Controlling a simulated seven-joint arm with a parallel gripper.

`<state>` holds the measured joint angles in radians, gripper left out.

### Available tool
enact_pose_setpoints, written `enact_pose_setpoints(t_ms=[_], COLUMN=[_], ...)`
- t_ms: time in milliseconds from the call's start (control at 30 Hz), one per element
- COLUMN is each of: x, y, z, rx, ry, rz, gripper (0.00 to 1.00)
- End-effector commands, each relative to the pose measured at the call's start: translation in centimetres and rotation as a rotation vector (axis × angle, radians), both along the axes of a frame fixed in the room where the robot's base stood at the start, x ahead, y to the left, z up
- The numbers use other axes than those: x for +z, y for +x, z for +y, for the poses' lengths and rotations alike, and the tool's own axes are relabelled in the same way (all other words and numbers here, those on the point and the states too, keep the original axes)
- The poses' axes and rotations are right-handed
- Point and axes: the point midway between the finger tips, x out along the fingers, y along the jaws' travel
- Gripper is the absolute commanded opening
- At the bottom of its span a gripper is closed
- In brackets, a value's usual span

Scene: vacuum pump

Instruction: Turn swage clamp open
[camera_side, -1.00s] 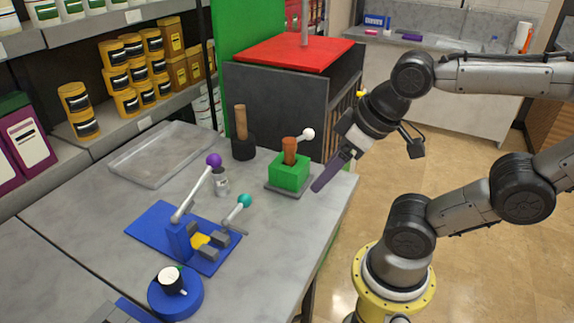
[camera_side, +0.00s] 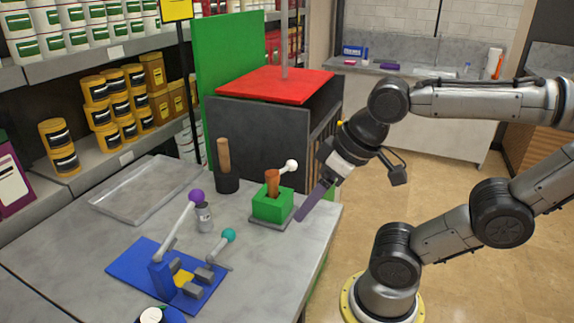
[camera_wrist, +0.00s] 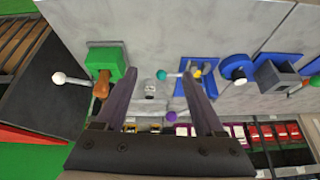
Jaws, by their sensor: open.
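A clamp-like fixture on a blue base plate (camera_side: 137,258) sits at the table's front. It has a tall lever with a purple ball (camera_side: 196,196), a short lever with a teal ball (camera_side: 228,235), grey jaw blocks and a yellow piece. Its purple and teal balls also show in the wrist view (camera_wrist: 171,116). A green block (camera_side: 266,207) with a brown plug and a white-ball lever (camera_side: 290,166) stands near the right edge. I cannot tell which is the swage clamp. My gripper (camera_side: 313,203) is open and empty, right of the green block; its spread fingers show in the wrist view (camera_wrist: 157,82).
A small grey cylinder (camera_side: 204,218) stands behind the blue fixture. A clear tray (camera_side: 120,207) lies at left. A dark box with a red top (camera_side: 275,84) stands at the back.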

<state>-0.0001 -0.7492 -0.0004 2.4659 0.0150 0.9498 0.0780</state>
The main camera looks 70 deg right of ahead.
Motion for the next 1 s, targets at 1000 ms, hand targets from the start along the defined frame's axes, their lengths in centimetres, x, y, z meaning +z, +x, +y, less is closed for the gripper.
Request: enact_pose_setpoints(t_ms=[1000], x=[3.5], y=[12.5], z=[-27.6], rx=[-1.166], ry=[0.435], rz=[0.287], gripper=[0.71])
